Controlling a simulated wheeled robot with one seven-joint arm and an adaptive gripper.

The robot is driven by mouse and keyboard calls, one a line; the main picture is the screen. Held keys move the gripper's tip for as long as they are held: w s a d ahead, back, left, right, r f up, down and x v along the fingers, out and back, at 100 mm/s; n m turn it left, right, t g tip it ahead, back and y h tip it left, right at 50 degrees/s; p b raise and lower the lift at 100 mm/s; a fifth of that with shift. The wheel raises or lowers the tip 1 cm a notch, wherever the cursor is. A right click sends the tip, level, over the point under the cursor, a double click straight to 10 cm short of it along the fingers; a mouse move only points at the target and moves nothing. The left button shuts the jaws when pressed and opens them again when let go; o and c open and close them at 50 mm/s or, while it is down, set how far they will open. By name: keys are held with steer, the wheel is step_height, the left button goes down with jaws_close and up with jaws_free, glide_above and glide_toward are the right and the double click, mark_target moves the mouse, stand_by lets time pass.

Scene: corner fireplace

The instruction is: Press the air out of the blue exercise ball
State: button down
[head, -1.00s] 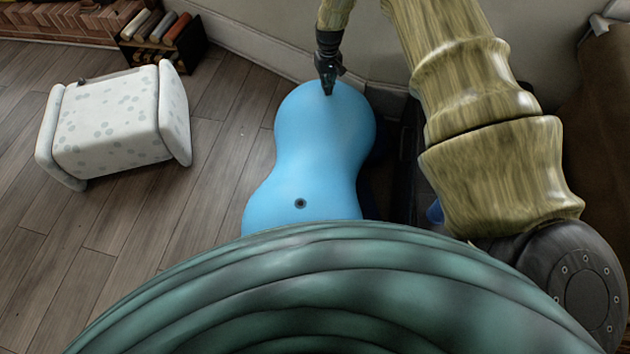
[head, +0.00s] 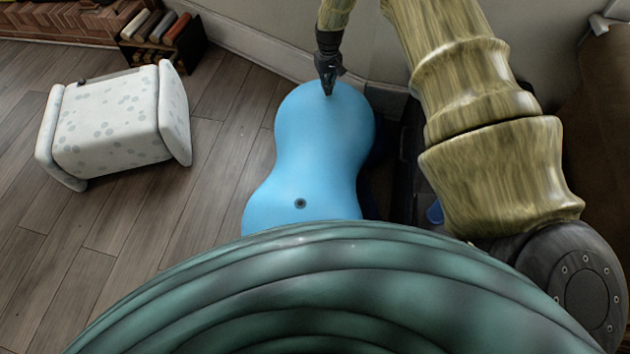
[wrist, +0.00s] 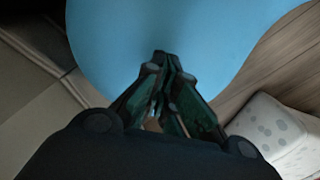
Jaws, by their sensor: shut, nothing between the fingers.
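The blue exercise ball (head: 318,150) is peanut-shaped, with two rounded lobes and a narrower waist. It lies on the wooden floor in the middle of the head view, with a dark round valve (head: 300,203) on its nearer lobe. My own body hides its near end. My gripper (head: 328,92) points down with its fingers shut, at the top of the far lobe. In the wrist view the closed fingertips (wrist: 162,58) overlap the ball's blue surface (wrist: 180,25). I cannot tell whether they touch it or how hard they press.
A white spotted padded stool or chest (head: 110,125) stands on the floor to the left. A rack of rolled items (head: 163,42) is at the back left by a brick hearth (head: 80,20). The wall is close behind the ball. Open wooden floor (head: 150,225) lies left of the ball.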

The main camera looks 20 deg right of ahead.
steer(key=shift+f+b, duration=0.45)
steer(key=shift+f, duration=0.6)
steer(key=shift+s+f, duration=0.2)
steer(key=shift+s, duration=0.05)
stand_by(6.7)
